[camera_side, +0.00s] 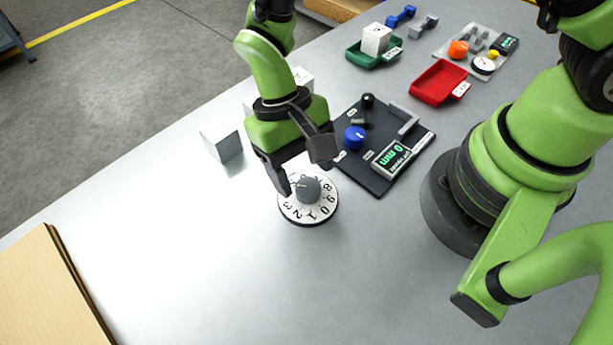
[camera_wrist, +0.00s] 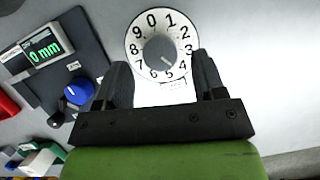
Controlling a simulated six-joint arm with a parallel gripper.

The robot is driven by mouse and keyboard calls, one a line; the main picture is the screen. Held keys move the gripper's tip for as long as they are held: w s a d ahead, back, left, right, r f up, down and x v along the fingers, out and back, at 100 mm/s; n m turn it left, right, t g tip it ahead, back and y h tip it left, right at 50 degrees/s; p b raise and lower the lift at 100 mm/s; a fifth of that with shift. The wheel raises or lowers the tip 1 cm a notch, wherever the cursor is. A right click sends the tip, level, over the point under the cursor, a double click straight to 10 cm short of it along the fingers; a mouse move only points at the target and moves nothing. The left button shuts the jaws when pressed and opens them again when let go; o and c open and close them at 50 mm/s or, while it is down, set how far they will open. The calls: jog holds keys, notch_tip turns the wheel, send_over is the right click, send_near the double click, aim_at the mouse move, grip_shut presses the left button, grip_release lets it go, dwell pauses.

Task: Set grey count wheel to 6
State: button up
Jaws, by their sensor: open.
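The grey count wheel (camera_side: 308,187) is a round grey knob on a white dial (camera_side: 299,213) with black digits around its rim. In the wrist view the knob (camera_wrist: 159,52) carries a small light mark on its lower right, towards the 4 and 5; I cannot tell exactly which digit it meets. My gripper (camera_side: 303,168) is open, pointing down just above the dial. In the wrist view its two dark fingers (camera_wrist: 163,74) stand apart to the left and right, at the dial's lower edge, with the knob between and beyond them. No contact with the knob is visible.
A dark panel (camera_side: 373,181) with a blue knob (camera_side: 354,137), a black lever and a display reading 0 mm stands beside the dial. Pale boxes (camera_side: 222,141) are behind the gripper. Red (camera_side: 437,84) and green trays lie further back.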

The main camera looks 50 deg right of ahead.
aim_at(308, 191)
jog(key=shift+x, duration=1.35)
jog(key=c, duration=0.9)
jog(key=shift+m, duration=0.3)
